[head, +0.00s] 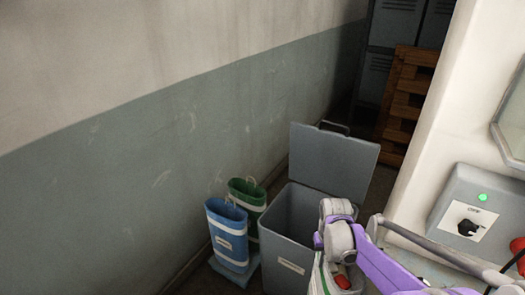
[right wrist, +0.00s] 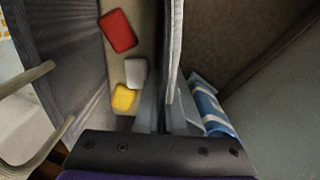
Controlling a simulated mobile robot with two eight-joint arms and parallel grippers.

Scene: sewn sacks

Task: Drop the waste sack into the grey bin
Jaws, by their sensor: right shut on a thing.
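The waste sack (head: 318,284) shows as a pale strip with a green line at the bottom of the head view, largely hidden by my arm. My right gripper (head: 326,262) is shut on its rim. In the right wrist view the gripper (right wrist: 165,112) pinches the sack's upright fabric edge (right wrist: 174,50). Red, pale and yellow pieces lie inside the open sack. The grey bin (head: 283,253) stands with its lid (head: 331,160) raised. The sack and gripper overlap the bin's right side in the head view; I cannot tell their height above it. My left gripper is out of view.
A blue sack (head: 227,228) with white bands and a green sack (head: 246,199) stand left of the bin by the wall. A control box (head: 468,213) with a green light is on the right. A wooden pallet (head: 407,103) leans behind.

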